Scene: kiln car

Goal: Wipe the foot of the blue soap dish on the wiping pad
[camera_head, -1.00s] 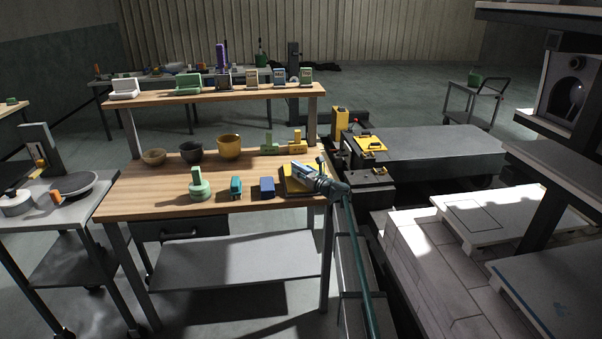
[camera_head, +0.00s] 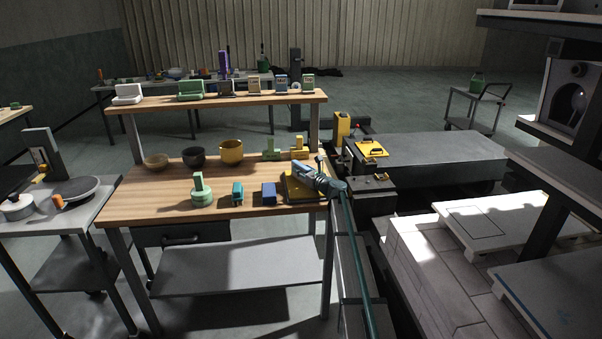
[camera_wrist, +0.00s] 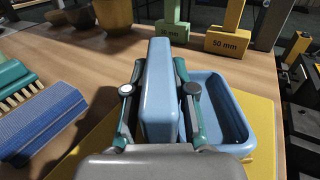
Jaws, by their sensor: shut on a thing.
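The blue soap dish (camera_wrist: 222,112) fills the middle of the wrist view, a light blue tray with a raised rim beside a tall upright block. My gripper (camera_wrist: 160,92) is shut on that upright block, one finger on each side. In the head view my gripper (camera_head: 304,172) is over the right end of the wooden table. The yellow wiping pad (camera_wrist: 264,118) lies under the dish, and it also shows in the head view (camera_head: 305,198). The dish's foot is hidden, so I cannot tell whether it touches the pad.
Left of the pad are a ribbed blue block (camera_wrist: 42,122) and a teal brush (camera_wrist: 14,78). A green-handled tool (camera_head: 201,192) stands farther left. Bowls and a yellow pot (camera_head: 231,152) stand behind, with gauge blocks (camera_wrist: 228,42) behind the dish. The table's middle is clear.

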